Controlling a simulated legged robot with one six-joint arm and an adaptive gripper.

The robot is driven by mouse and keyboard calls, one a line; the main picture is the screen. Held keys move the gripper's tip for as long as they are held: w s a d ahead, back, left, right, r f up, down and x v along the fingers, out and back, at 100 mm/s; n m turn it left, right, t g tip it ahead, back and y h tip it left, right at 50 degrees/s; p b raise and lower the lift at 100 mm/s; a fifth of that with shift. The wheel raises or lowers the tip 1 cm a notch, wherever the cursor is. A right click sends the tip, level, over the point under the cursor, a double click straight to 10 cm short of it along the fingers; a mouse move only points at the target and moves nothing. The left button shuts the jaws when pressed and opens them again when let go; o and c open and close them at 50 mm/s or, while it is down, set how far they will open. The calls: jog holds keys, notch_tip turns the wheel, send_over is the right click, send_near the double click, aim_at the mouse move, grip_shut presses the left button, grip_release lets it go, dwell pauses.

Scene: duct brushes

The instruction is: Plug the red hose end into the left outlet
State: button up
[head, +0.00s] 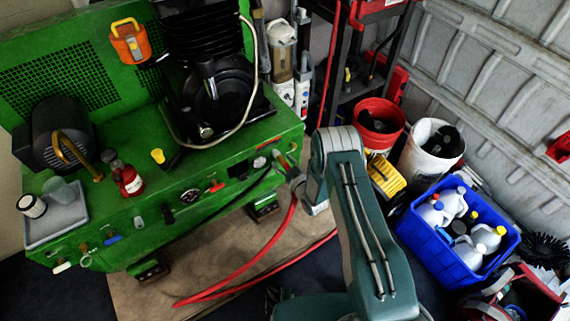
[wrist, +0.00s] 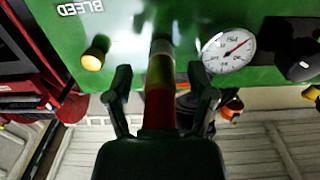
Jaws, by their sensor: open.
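The red hose (head: 245,243) runs from the right front of the green machine down to the floor, where it loops. In the wrist view its end (wrist: 160,100) is a red and yellow sleeve with a pale metal tip. The tip meets the green panel (wrist: 185,15); the outlet behind it is hidden, and I cannot tell how deep it sits or whether it is the left one. My gripper (wrist: 162,92) is open, its fingers on either side of the hose end with gaps. In the head view my gripper (head: 291,170) is at the panel, small and partly hidden.
A pressure gauge (wrist: 228,50) and a yellow knob (wrist: 94,54) by the BLEED label flank the hose end. The blue crate (head: 444,248) of jugs, a red bucket (head: 381,108) and a white bucket (head: 408,150) stand to the right of my arm.

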jog(key=shift+w+a+r, duration=0.1)
jog(key=shift+w+r, duration=0.15)
jog(key=shift+r, duration=0.05)
grip_shut()
dwell(0.3)
jog(key=shift+s, duration=0.25)
jog(key=shift+s+d+f, duration=0.1)
jog(key=shift+s+d, duration=0.1)
jog(key=shift+s, duration=0.1)
jog(key=shift+v, duration=2.5)
jog(key=shift+f, duration=0.1)
